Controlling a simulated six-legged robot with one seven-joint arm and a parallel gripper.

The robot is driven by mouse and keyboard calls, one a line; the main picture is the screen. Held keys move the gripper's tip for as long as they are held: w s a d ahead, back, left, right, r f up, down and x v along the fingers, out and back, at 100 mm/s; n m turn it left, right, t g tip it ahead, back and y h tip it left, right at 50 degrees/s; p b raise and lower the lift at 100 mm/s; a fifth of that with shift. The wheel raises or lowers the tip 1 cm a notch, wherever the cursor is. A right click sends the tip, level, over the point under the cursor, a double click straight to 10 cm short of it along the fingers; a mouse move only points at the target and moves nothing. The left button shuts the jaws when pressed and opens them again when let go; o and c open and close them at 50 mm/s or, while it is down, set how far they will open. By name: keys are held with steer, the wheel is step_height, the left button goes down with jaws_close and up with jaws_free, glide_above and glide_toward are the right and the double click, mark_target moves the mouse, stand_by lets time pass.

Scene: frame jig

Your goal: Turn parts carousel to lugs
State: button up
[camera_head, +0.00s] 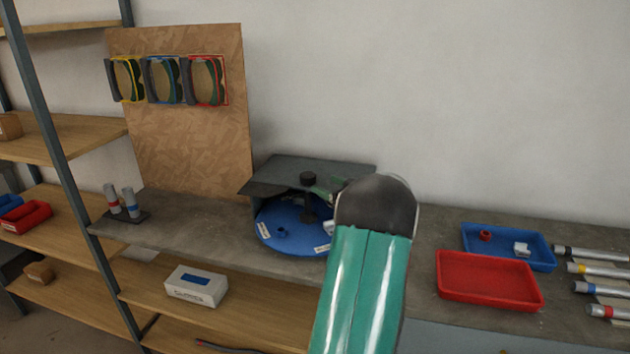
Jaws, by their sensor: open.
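The parts carousel is a round blue disc (295,241) on the grey bench, with a dark upright post and a black knob (308,178) at its middle. White labels (264,230) sit near its rim, and a small blue part (282,233) lies on it. The label writing is too small to read. A dark grey cover (300,168) hides the back of the disc, and my arm hides its right side. My gripper (322,191) shows only in part, small and open, close to the right of the knob. Contact with the knob cannot be told.
Right of my arm are a red tray (489,280), a blue tray (540,258) with small parts, and several banded tubes (598,270). A holder with two tubes (122,202) stands left. A brown board (190,125) with frames rises behind. A white box (196,287) lies on the lower shelf.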

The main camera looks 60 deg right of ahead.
steer(key=v, duration=0.3)
steer(key=shift+s, duration=0.1)
